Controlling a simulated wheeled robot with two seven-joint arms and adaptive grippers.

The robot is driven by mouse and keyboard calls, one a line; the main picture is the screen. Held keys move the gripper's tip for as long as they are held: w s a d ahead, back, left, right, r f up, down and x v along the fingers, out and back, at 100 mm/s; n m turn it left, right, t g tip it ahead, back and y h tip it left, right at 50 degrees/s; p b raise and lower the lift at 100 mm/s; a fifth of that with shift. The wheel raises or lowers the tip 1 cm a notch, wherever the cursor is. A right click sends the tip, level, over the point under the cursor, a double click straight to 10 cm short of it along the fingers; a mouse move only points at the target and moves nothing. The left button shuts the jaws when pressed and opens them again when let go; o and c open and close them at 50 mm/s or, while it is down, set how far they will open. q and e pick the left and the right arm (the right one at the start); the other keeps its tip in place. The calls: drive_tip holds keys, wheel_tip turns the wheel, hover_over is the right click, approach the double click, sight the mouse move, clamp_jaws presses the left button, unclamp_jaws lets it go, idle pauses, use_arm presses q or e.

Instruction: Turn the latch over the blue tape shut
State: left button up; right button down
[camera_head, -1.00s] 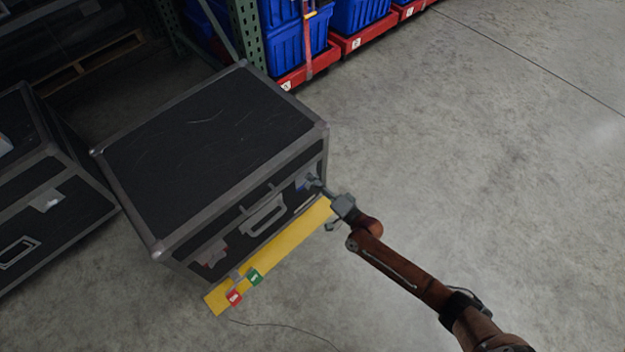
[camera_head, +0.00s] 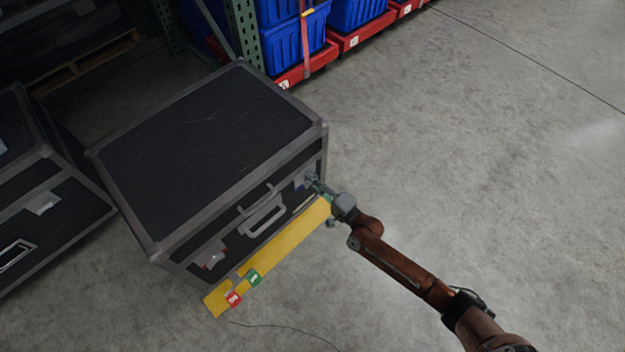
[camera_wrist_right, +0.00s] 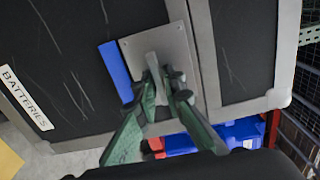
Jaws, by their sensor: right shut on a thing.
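The black case (camera_head: 205,155) with grey metal edges stands on the floor. Its right front latch (camera_head: 311,176) is a grey plate with a small turning lever. The latch plate also shows in the right wrist view (camera_wrist_right: 180,50), with the blue tape (camera_wrist_right: 115,72) on the case beside it. My right gripper (camera_wrist_right: 166,82) has its green fingers shut on the lever of this latch, at the middle of the plate. In the head view my right gripper (camera_head: 316,183) reaches the case front from the right. My left gripper is not in view.
A second latch (camera_head: 212,256) with red beside it sits on the left of the case front, past the handle (camera_head: 265,216). A yellow strip (camera_head: 285,250) with red and green tags lies along the front. Another case (camera_head: 50,215) stands left. Floor on the right is clear.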

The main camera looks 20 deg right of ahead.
drive_tip(key=shift+d, duration=0.1)
drive_tip(key=c, duration=2.1)
unclamp_jaws()
drive_tip(key=shift+s+f, duration=0.1)
drive_tip(key=shift+s, duration=0.1)
drive_tip(key=v, duration=1.1)
drive_tip(key=shift+s+d, duration=0.1)
drive_tip(key=shift+s, duration=0.2)
